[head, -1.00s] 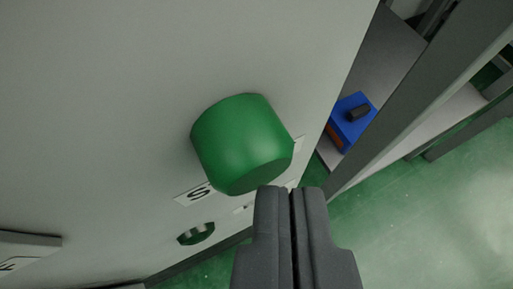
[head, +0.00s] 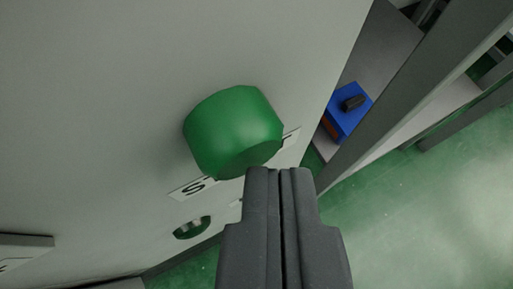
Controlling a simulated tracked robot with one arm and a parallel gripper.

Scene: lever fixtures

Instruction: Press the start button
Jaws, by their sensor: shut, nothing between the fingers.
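The start button is a large green round knob (head: 233,130) standing out from a light grey panel (head: 110,110). A white label (head: 188,188) with dark letters, an "S" clearest, lies just below it and is partly hidden by the button. My gripper (head: 279,172) is shut and empty. Its fingertips show right at the lower right edge of the button and overlap it slightly in the picture. I cannot tell whether they touch it.
A grey plate (head: 25,250) is at the lower left. Green floor (head: 430,215) is open at the lower right.

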